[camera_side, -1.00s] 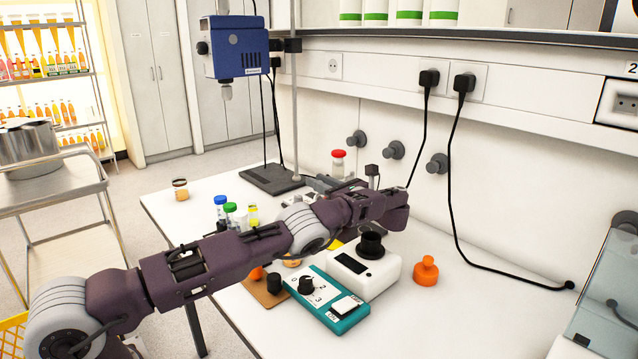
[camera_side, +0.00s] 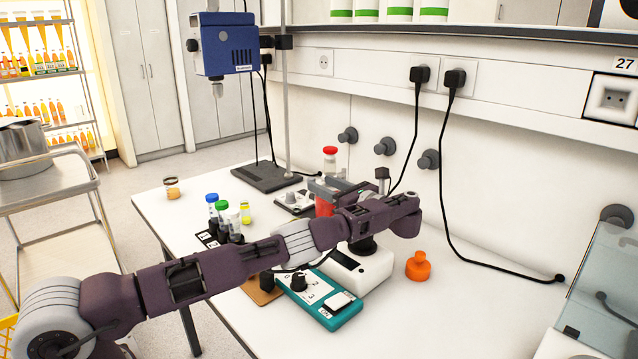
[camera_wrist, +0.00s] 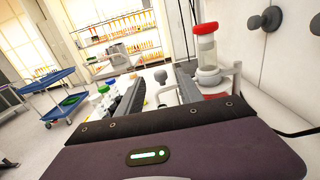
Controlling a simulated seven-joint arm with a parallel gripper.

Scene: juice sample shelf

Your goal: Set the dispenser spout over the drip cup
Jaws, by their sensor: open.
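A clear cylinder with a red cap and a red lower part, which looks like the dispenser (camera_side: 330,160), stands on the bench behind my gripper (camera_side: 328,187). In the wrist view the dispenser (camera_wrist: 206,48) stands to the right of my fingers, apart from them. My gripper (camera_wrist: 159,80) is open and empty, its two dark fingers on either side of a small grey knob (camera_wrist: 161,76) farther off. That knob appears to be on a low white unit (camera_side: 293,201) in the side view. I cannot tell the spout or the drip cup apart for certain.
Capped vials (camera_side: 222,208) stand in a dark rack at left, and a small jar (camera_side: 172,188) is behind them. A teal control box (camera_side: 327,310), a white device (camera_side: 365,275) and an orange stopper (camera_side: 418,266) lie in front. A stand rod (camera_side: 286,110) rises at the back.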

